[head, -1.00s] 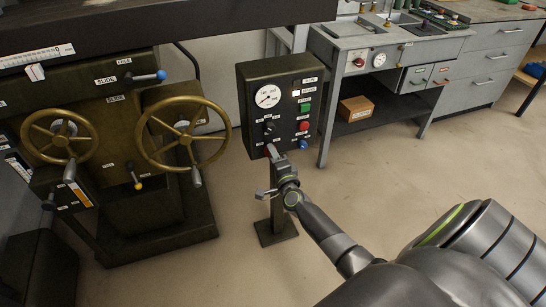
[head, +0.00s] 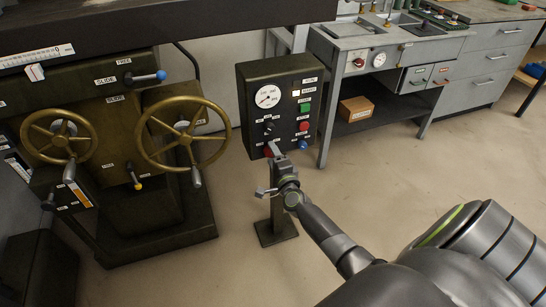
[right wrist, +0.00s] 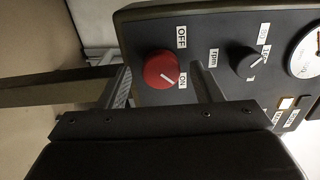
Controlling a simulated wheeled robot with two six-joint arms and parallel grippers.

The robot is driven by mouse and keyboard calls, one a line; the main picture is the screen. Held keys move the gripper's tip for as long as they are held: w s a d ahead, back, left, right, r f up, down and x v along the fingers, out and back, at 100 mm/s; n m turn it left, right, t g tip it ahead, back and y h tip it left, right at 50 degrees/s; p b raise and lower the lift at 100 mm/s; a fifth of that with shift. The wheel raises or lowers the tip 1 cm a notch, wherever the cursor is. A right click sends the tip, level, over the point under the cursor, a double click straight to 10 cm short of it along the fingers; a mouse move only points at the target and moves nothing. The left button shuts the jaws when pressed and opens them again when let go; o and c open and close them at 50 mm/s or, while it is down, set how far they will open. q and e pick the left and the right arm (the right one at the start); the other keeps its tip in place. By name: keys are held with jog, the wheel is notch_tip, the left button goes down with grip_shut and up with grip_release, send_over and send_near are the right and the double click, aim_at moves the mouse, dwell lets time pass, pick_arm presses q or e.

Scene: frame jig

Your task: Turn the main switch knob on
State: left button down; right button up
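The red main switch knob (right wrist: 161,70) is on the dark control panel (head: 249,88), near its lower left corner in the head view. In the right wrist view its white mark points toward the ON label (right wrist: 183,82), away from the OFF label (right wrist: 181,37). My right gripper (right wrist: 160,67) is open, with one finger to each side of the knob in that view. No contact with the knob is visible, and the exact depth gap cannot be told. In the head view the right gripper (head: 274,150) is at the panel's lower edge, beside the knob (head: 268,152). My left gripper is not in view.
A small black knob (right wrist: 244,60) sits close to the red one. The panel also carries a round gauge (head: 268,96), a green button (head: 306,107) and a red button (head: 304,126). A machine with brass handwheels (head: 184,134) stands left. Floor to the right is clear.

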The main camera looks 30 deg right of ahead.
jog(key=v, duration=1.7)
jog(key=shift+s+a, duration=0.15)
